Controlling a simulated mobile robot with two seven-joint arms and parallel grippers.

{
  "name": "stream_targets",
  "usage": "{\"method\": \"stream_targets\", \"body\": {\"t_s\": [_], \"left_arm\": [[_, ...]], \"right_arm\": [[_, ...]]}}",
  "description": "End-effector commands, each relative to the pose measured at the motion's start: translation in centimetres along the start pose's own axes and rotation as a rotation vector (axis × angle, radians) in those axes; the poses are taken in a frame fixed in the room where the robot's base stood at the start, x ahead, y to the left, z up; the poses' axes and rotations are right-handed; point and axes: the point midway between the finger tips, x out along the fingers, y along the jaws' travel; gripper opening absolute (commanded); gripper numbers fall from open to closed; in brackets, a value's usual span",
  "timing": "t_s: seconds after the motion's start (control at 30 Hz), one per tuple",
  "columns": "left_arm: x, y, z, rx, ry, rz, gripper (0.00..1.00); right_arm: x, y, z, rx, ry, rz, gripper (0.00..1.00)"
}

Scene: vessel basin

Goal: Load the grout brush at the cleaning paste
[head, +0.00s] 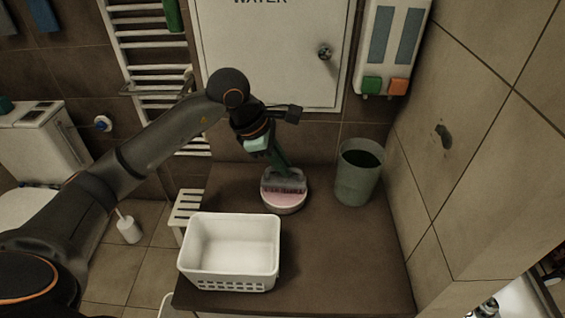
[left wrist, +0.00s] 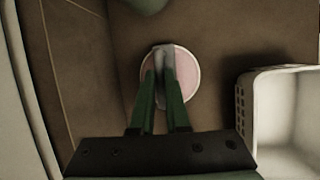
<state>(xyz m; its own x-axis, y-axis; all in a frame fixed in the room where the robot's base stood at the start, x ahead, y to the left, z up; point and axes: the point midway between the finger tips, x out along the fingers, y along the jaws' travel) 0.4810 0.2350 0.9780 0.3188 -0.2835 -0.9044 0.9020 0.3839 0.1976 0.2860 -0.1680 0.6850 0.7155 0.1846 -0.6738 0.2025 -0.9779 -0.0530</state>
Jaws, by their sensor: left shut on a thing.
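The grout brush (head: 284,180) has a grey body with bristles facing down. It stands over a round white tub of pink cleaning paste (head: 284,208) on the brown counter, with the bristles at the paste. In the left wrist view the grey brush (left wrist: 165,60) overlaps the pink paste tub (left wrist: 188,78). My left gripper (head: 281,165) reaches down from above with its green fingers shut on the brush; its fingers also show in the left wrist view (left wrist: 163,92). Exact bristle contact with the paste is hard to tell. My right gripper does not show.
A white basket (head: 229,276) stands at the counter's front left, close to the tub. A grey-green bin (head: 358,178) stands to the right of the tub near the wall. The counter (head: 340,255) is clear at the front right. A white cabinet door (head: 270,60) is behind.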

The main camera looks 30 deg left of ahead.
Motion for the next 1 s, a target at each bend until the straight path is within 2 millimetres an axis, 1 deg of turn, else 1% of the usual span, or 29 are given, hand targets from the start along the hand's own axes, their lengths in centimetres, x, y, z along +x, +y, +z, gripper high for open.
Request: {"method": "stream_targets", "body": {"t_s": [0.13,0.27,1.0], "left_arm": [[0.2,-0.2,-0.1,-0.001,0.004,-0.007,0.00],[-0.2,-0.1,0.1,0.000,0.005,-0.007,0.00],[-5.8,1.2,2.4,-0.001,0.002,-0.001,0.00]], "right_arm": [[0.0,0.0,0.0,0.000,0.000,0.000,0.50],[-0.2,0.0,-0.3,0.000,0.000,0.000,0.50],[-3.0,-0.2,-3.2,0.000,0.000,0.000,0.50]]}}
